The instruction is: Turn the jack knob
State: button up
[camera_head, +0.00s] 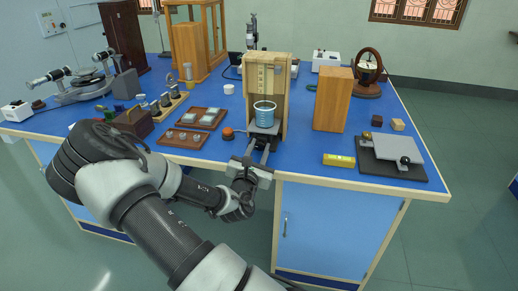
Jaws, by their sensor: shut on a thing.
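A beaker of blue liquid (264,115) stands on a small grey jack platform (266,130) in front of an upright wooden stand (283,75) with a scale on it. My gripper (259,149) reaches in from the front edge of the bench, just below and in front of the platform. Its two fingers point at the front of the jack, at the jack knob's place. The knob itself is too small and hidden by the fingers to make out. The gripper is shut on it as far as I can tell.
A round orange-topped thing (228,133) sits just left of the jack. Wooden trays (182,138) lie farther left. A wooden block (333,98), a yellow box (339,160) and a black board (380,170) stand to the right. The bench front is clear between jack and yellow box.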

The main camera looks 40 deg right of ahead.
dwell(0.3)
jog(key=o, duration=1.1)
jog(key=shift+c, duration=0.2)
jog(key=shift+s+a, duration=0.1)
jog(key=p+v, duration=0.5)
jog(key=v, duration=1.2)
jog(key=shift+s, duration=0.15)
